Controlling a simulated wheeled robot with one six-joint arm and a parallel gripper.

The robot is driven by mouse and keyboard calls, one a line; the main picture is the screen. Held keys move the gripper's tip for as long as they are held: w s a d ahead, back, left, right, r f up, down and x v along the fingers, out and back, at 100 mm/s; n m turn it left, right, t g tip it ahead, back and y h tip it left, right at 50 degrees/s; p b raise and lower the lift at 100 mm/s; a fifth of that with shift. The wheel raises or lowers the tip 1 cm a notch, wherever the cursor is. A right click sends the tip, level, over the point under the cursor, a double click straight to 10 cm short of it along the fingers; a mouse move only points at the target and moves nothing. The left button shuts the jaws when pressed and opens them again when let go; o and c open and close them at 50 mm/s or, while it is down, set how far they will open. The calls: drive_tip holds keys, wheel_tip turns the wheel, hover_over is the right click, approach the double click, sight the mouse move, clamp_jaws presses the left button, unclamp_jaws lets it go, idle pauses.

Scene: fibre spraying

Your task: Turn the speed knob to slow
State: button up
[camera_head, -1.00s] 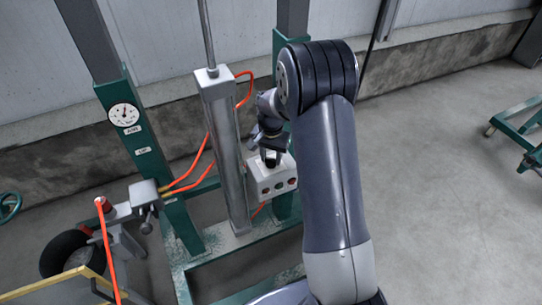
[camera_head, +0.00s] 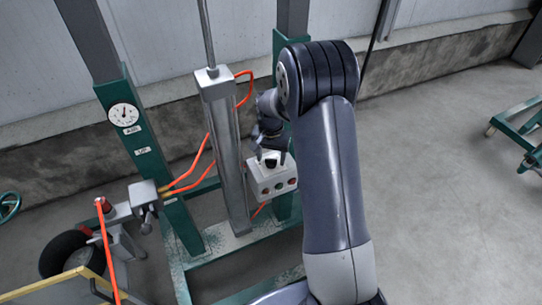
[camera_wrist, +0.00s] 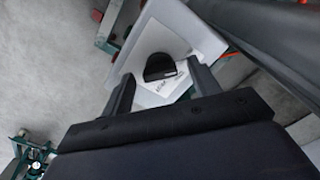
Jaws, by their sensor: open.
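The speed knob is a black round knob (camera_wrist: 160,67) on top of a white control box (camera_wrist: 176,35). In the head view the knob (camera_head: 270,162) shows dark just below my gripper (camera_head: 268,145), and the box (camera_head: 262,188) has several round buttons on its front. In the wrist view my gripper (camera_wrist: 162,88) is open, one finger on each side of the knob and a little short of it, with gaps between. A small label lies beside the knob, but its text is too small to read.
A metal column (camera_head: 227,150) stands just left of the box. A green post with a round gauge (camera_head: 123,114) is further left. Bare concrete floor (camera_head: 440,190) lies open to the right.

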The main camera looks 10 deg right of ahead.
sight(271, 159)
wheel_tip(271, 159, up, 11)
idle(0.4)
drive_tip(key=shift+f, duration=0.2)
wheel_tip(271, 159, down, 11)
drive_tip(key=shift+f, duration=0.1)
drive_tip(key=shift+r+m, duration=0.25)
drive_tip(key=shift+m, duration=0.65)
